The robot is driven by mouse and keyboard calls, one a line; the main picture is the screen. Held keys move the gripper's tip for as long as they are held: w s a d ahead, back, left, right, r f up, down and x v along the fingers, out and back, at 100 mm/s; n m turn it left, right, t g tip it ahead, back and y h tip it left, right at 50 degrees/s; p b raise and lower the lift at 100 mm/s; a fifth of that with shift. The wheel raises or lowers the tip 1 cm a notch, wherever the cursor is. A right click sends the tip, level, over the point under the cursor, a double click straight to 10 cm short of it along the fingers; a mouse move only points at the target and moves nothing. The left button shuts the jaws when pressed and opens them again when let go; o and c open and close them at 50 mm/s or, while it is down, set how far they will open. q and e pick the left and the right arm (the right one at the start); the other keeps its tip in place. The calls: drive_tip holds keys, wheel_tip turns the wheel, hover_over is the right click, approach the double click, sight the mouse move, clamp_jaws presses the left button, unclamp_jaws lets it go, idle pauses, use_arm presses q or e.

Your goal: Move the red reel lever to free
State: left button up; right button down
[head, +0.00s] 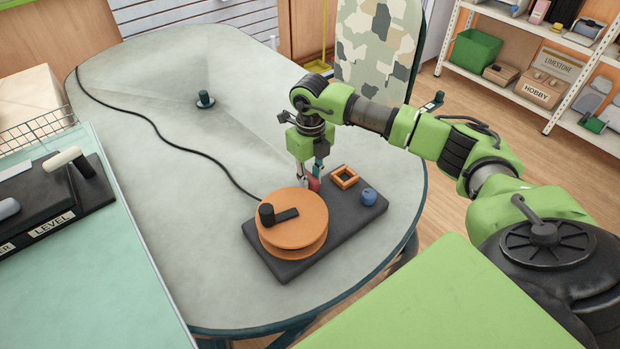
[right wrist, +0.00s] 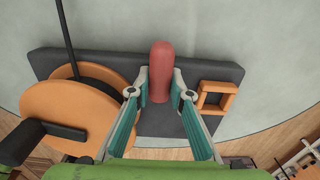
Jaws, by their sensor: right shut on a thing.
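The red lever (right wrist: 161,68) stands up from the dark base plate (head: 340,232) between the orange reel and a square orange frame. In the head view only a small part of the red lever (head: 314,184) shows below my gripper. My right gripper (head: 311,180) reaches down over the plate from the right. In the right wrist view its two fingers (right wrist: 161,92) close on both sides of the lever. The orange reel (head: 293,222) has a black crank on top and sits at the plate's near end. My left gripper is not in view.
A square orange frame (head: 344,177) and a blue knob (head: 368,196) sit on the plate's right end. A black cord (head: 165,137) runs from the reel across the grey table (head: 180,240). Much of the tabletop is clear. A small dark post (head: 205,100) stands farther back.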

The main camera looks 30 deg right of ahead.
sight(311, 177)
idle(0.4)
drive_tip(key=c, duration=1.8)
unclamp_jaws()
drive_tip(key=shift+c, duration=0.2)
drive_tip(key=shift+r, duration=0.1)
wheel_tip(311, 177, up, 12)
